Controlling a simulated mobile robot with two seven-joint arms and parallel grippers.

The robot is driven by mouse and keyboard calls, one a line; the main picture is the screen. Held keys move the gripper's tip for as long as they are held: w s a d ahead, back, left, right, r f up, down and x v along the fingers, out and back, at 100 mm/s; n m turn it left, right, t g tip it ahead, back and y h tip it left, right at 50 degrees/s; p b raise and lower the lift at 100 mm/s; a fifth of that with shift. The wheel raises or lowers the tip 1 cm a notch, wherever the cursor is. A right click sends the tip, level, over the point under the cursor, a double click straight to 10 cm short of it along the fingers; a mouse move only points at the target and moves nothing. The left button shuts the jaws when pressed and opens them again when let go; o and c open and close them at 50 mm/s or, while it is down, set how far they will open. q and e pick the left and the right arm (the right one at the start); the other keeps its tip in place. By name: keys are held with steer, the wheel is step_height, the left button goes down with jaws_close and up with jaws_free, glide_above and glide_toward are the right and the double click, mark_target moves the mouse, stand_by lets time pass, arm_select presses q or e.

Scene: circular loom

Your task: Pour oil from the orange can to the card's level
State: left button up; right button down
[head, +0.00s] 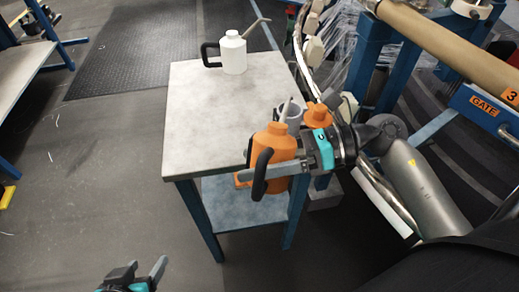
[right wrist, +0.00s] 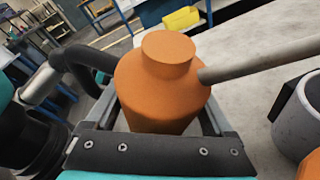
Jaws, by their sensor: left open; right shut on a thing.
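The orange can (head: 283,143) has a black handle and a long grey spout. My right gripper (head: 277,165) is shut on its body at the table's front right edge. In the right wrist view the can (right wrist: 160,92) stands between the fingers, its spout running right toward a grey cup (right wrist: 301,118). The cup (head: 291,115) is partly hidden behind the can in the head view. I cannot tell the oil level or whether oil flows. No level card can be made out. My left gripper (head: 140,276) is open and empty at the bottom, away from the table.
Another orange piece (head: 318,116) is right of the cup. A blue loom frame (head: 362,65) with a GATE label is close on the right. The table's left half is clear.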

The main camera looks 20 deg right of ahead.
mark_target(273, 145)
steer(key=shift+r, duration=0.2)
steer(key=shift+f, duration=0.1)
arm_select(q)
steer(key=shift+s+a+g, duration=0.2)
steer(key=shift+a+g, duration=0.1)
arm_select(e)
steer(key=shift+s+f, duration=0.1)
steer(key=shift+s+a+r+m+y+p, duration=0.15)
steer(key=shift+r+m+y+p, duration=0.6)
steer(key=shift+r+p, duration=0.65)
arm_select(q)
step_height(273, 145, up, 3)
steer(key=shift+f, duration=0.1)
arm_select(e)
steer(key=shift+f, duration=0.1)
